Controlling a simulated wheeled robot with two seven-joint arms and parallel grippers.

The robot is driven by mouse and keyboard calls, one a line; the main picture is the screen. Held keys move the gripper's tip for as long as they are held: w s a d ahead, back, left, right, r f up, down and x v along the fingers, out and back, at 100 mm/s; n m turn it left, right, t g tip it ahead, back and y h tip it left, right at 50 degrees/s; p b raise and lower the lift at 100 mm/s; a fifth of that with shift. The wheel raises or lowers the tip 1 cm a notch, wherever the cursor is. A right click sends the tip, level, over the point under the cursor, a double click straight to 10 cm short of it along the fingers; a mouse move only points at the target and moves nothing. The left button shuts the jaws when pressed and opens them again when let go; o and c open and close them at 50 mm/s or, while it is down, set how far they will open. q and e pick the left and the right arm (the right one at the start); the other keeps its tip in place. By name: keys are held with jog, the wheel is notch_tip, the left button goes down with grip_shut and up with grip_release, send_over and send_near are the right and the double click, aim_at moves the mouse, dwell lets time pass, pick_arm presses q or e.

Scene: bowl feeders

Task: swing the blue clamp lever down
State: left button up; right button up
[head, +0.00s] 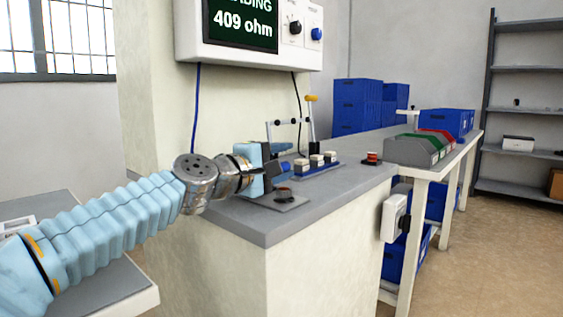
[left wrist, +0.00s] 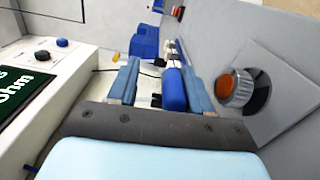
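The blue clamp lever's grip shows in the left wrist view as a blue rounded cylinder (left wrist: 174,90) between the two fingers of my left gripper (left wrist: 163,88). The fingers are apart. The grip lies closer to the right finger, with a clear gap to the left finger; I cannot tell whether it touches the right one. In the head view my left gripper (head: 284,160) is over the counter, and its fingers hide most of the lever and the clamp's base. My right gripper is not in view.
A grey plate with an orange-topped round part (head: 283,191) sits just below the gripper. A yellow-topped upright lever (head: 311,99) stands behind. A blue fixture with white blocks (head: 318,169) is to the right. The meter panel (head: 187,37) hangs above. The counter's front right is clear.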

pick_arm(q)
jog(key=b+v, duration=0.2)
jog(key=v, duration=0.3)
jog(key=shift+s+a+f, duration=0.1)
jog(key=shift+s+a, duration=0.15)
jog(key=v, duration=0.8)
jog(key=shift+s, duration=0.1)
